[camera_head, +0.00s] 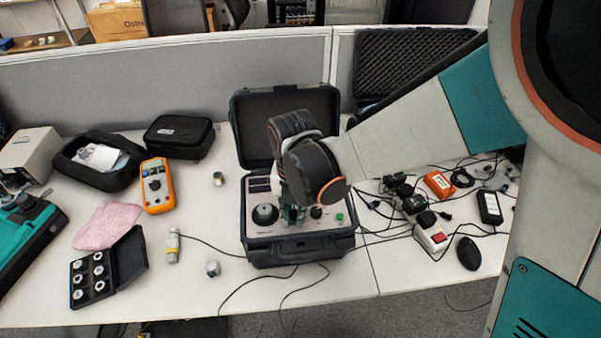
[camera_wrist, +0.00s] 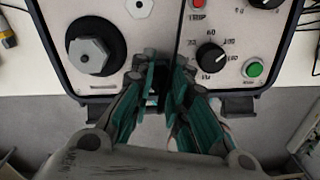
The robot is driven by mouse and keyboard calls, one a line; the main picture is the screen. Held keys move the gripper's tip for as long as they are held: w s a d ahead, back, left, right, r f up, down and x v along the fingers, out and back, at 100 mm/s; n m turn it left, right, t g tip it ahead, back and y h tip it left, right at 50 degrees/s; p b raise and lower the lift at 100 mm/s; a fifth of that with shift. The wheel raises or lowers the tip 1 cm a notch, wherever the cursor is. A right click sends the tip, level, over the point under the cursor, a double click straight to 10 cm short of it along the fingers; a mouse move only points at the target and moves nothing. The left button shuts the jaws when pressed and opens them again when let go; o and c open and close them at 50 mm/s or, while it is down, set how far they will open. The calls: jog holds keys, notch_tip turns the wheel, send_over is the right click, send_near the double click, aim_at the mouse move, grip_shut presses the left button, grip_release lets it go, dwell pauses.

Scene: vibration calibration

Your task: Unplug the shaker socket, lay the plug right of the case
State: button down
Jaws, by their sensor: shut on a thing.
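The open black shaker case (camera_head: 300,248) stands on the white table, its lid (camera_head: 262,110) raised at the back. Its panel has a large black round shaker with a pale hexagonal top (camera_head: 265,214), which also shows in the wrist view (camera_wrist: 92,54). My gripper (camera_head: 292,214) reaches down over the panel, right of the shaker. In the wrist view my gripper (camera_wrist: 164,66) has its green fingers close together, shut on the plug at the front of the panel. The plug is mostly hidden between the fingers; I cannot tell whether it is in the socket.
Right of the case lie cables, a power strip (camera_head: 432,238), an orange box (camera_head: 438,184) and a black mouse (camera_head: 468,253). Left are an orange multimeter (camera_head: 156,186), a small cylindrical sensor (camera_head: 173,245) and a black box of weights (camera_head: 100,275). Bare table lies in front of the strip.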

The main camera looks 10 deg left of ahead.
aim_at(294, 213)
jog(key=shift+n, duration=0.7)
jog(key=shift+r+p, duration=0.35)
jog(key=shift+r, duration=0.55)
dwell(0.8)
jog(key=shift+r+p, duration=1.15)
jog(key=shift+r, duration=0.5)
